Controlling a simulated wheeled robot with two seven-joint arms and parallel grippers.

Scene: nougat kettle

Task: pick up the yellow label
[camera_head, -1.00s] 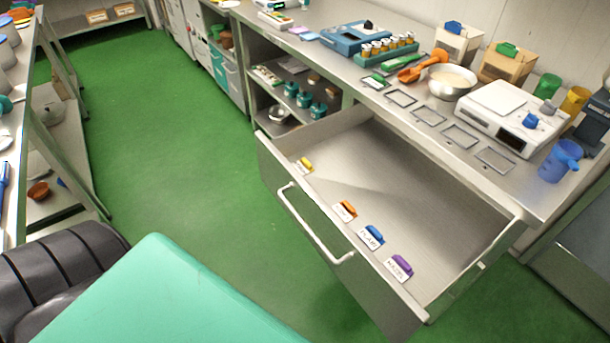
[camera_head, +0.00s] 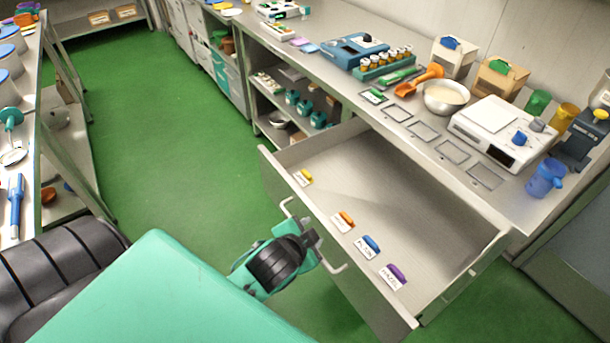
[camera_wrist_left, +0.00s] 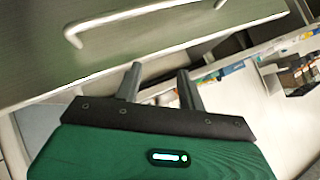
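The yellow label (camera_head: 303,178), a white card with a yellow tab, lies at the left end of the open drawer (camera_head: 400,190), near its front wall. My left gripper (camera_head: 312,238) is outside the drawer front, close to the handle, below and slightly right of the yellow label in the head view. In the left wrist view, its two fingers (camera_wrist_left: 159,80) are apart with nothing between them, below a drawer handle (camera_wrist_left: 140,18). The yellow label is not visible in that view. My right gripper is not in view.
Orange (camera_head: 344,221), blue (camera_head: 368,246) and purple (camera_head: 393,276) labels lie along the drawer front. The counter above holds a white scale (camera_head: 500,130), a bowl (camera_head: 446,97) and several empty label frames. The drawer's middle is clear.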

